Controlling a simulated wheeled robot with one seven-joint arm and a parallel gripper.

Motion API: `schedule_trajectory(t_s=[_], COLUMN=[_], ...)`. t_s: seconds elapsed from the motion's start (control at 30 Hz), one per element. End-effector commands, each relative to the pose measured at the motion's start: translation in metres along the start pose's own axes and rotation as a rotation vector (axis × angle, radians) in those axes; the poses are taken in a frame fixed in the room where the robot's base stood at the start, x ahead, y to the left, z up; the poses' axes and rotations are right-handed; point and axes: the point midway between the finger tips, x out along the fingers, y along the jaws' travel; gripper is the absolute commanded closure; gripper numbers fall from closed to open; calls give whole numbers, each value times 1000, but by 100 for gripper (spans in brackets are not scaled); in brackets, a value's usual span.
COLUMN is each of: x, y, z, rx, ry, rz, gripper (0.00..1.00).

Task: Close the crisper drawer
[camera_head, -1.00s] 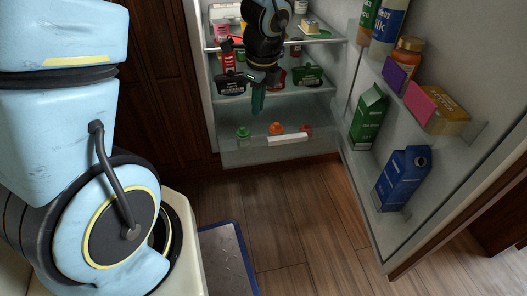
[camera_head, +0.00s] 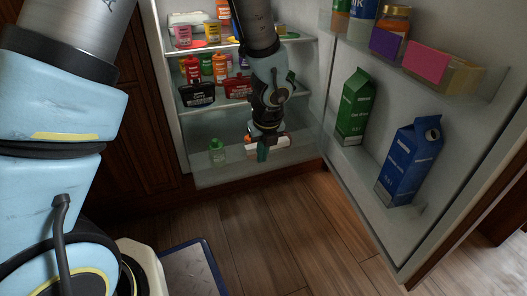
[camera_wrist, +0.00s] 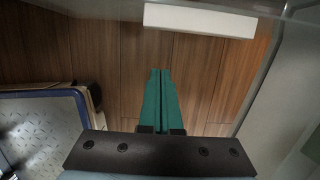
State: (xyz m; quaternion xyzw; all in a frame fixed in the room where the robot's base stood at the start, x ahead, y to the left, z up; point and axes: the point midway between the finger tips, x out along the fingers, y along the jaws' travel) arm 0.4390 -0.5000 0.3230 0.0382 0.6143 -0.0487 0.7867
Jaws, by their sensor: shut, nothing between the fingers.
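The crisper drawer (camera_head: 215,176) is a clear bin at the bottom of the open fridge. A white bar handle (camera_head: 284,141) runs along its front, and a green-capped bottle (camera_head: 217,152) shows inside. I cannot tell exactly how far the drawer is pulled out. My gripper (camera_head: 262,153) hangs in front of the handle and hides its left part. In the wrist view, the green fingers (camera_wrist: 160,72) are pressed together and empty. The white handle (camera_wrist: 200,20) lies ahead of their tips, with a visible gap in the picture.
The open fridge door on the right holds a green carton (camera_head: 355,108) and a blue carton (camera_head: 408,162). Shelves above the drawer hold bottles and black packs (camera_head: 198,94). A blue-edged grey mat (camera_head: 195,270) lies on the wooden floor, otherwise clear before the fridge.

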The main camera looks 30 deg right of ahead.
Motion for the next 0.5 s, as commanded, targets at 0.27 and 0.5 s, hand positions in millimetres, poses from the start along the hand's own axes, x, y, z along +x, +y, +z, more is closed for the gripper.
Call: schedule_trajectory(t_s=[0.27, 0.5], x=[14, 14], y=[0, 0], z=[31, 39], rx=[-6, -2], ry=[0, 1], rz=[-1, -1], gripper=[100, 100])
